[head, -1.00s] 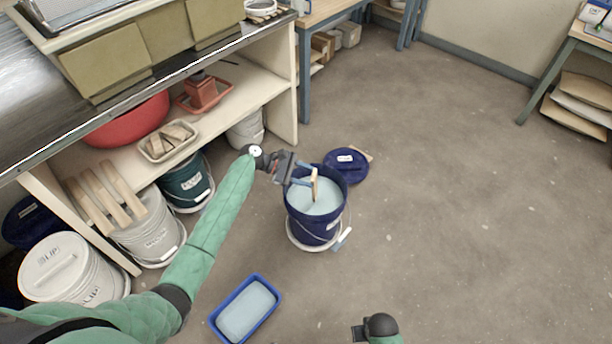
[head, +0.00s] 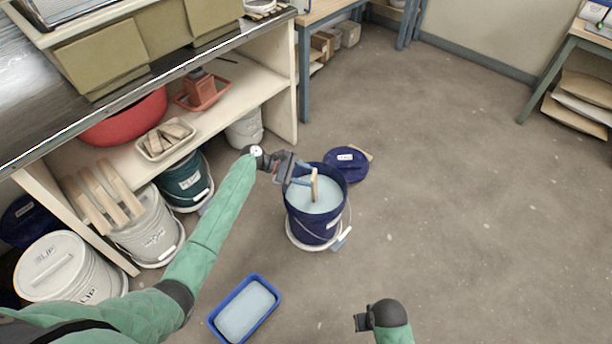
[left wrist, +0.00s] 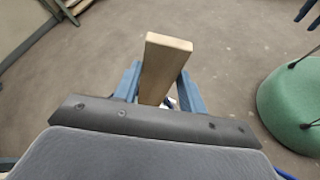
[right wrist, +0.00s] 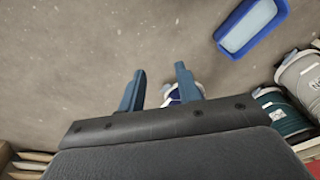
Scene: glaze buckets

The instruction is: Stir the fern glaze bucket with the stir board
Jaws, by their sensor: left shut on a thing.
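A dark blue bucket (head: 312,229) stands on the floor, holding pale blue glaze (head: 318,202). I cannot read which glaze its label names. My left gripper (head: 306,182) is shut on the wooden stir board (head: 314,186), above the bucket. The board is near upright, its lower end at or in the glaze; how deep is hidden. The left wrist view shows the board's top end (left wrist: 167,48) between the fingers. My right gripper (head: 362,322) is low in the head view, away from the bucket; its fingers stand apart and look empty in the right wrist view (right wrist: 160,88).
A blue lid (head: 345,164) lies behind the bucket. A blue tray (head: 214,318) of pale liquid is on the floor in front. Under the left bench stand a teal bucket (head: 184,185) and white buckets (head: 68,270). Floor to the right is clear.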

